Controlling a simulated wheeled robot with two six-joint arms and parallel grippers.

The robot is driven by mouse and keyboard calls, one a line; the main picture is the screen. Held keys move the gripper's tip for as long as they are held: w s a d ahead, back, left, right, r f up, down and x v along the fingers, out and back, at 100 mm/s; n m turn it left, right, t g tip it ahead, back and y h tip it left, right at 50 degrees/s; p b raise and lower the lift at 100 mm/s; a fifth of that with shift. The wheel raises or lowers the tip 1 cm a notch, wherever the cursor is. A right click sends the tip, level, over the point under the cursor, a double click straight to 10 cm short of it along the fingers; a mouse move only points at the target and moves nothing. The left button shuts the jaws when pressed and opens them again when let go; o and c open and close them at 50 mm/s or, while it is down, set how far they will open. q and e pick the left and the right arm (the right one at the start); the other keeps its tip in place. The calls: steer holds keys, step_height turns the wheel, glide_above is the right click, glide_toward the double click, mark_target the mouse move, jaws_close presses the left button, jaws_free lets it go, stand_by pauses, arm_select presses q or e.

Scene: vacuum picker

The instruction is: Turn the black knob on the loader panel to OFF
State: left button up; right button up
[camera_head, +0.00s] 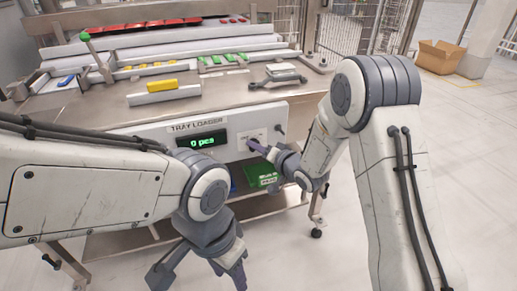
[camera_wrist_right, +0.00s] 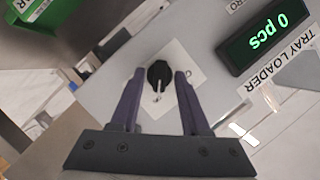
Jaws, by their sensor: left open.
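The black knob (camera_wrist_right: 160,73) sits on a pale square label plate (camera_wrist_right: 190,58) on the loader panel (camera_head: 225,131). In the right wrist view its white pointer line faces the bottom of the picture. Small marks on the plate are too small to read surely. My right gripper (camera_wrist_right: 160,76) is open, with one finger on each side of the knob; I cannot tell whether either finger touches it. In the head view the right gripper (camera_head: 258,147) is at the panel and hides the knob. My left gripper (camera_head: 199,274) is open and empty, low in front of the loader.
A green-lit display (camera_head: 202,141) reading "0 pcs" is beside the plate, under the TRAY LOADER sign (camera_head: 194,126). A small toggle (camera_head: 279,129) sticks out at the panel's right. A green crate (camera_head: 262,175) is below. A cardboard box (camera_head: 440,56) stands far right on clear floor.

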jaws_close()
steer(key=shift+a+n, duration=0.1)
steer(key=shift+n, duration=0.2)
steer(key=n+t+h, duration=0.1)
steer(key=n+h, duration=0.1)
steer(key=n, duration=0.2)
steer(key=n+h, duration=0.3)
steer(key=a+n+t+h+p, duration=0.1)
steer(key=n+h, duration=0.1)
steer(key=n, duration=0.2)
steer(key=shift+s+a+n+t+h, duration=0.1)
steer(key=shift+s+n+t+h, duration=0.1)
steer(key=shift+n+t+h, duration=0.1)
stand_by(0.3)
stand_by(0.4)
